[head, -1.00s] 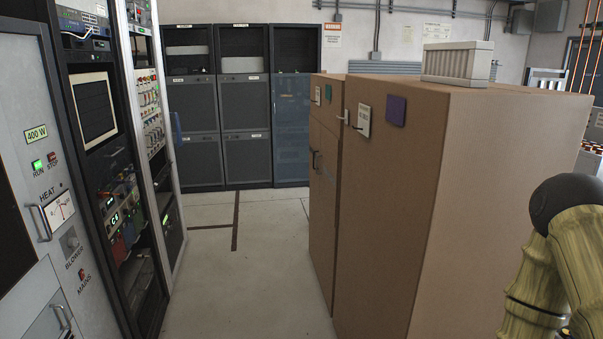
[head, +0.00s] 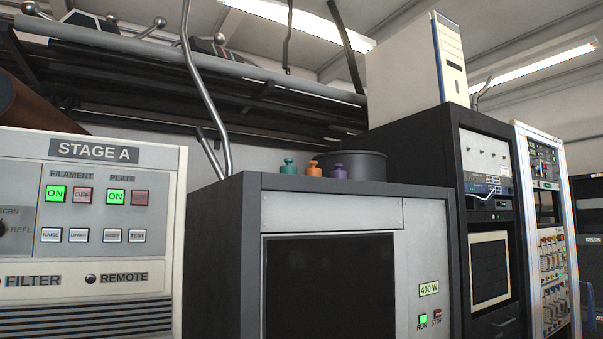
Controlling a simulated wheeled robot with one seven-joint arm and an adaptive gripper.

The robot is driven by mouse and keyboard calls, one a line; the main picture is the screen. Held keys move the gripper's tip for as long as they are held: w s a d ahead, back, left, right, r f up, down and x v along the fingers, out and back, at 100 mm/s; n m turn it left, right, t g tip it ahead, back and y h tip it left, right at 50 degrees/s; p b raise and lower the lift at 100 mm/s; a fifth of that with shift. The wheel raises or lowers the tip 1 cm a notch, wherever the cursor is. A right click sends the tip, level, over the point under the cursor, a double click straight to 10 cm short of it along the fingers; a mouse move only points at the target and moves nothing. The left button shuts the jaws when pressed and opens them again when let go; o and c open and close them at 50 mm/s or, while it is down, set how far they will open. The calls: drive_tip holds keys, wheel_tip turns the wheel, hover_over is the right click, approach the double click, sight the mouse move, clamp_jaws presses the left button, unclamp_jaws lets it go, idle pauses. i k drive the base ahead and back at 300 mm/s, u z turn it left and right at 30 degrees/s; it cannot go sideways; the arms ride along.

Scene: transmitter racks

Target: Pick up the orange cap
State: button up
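The orange cap (head: 313,169) is a small knobbed piece on top of a dark grey cabinet (head: 222,230), near its front edge. A teal cap (head: 288,167) stands to its left and a purple cap (head: 339,172) to its right. The lower edges of the caps are partly hidden by the cabinet's top edge, as I look up from below. My gripper is not in view now.
A dark round pan (head: 352,165) sits behind the caps on the same top. A taller black rack (head: 437,150) carrying a cream box (head: 405,85) rises to the right. The Stage A panel (head: 90,220) stands left. Metal conduit (head: 205,90) runs overhead.

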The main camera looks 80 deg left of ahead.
sight(313, 171)
drive_tip(key=u, duration=2.35)
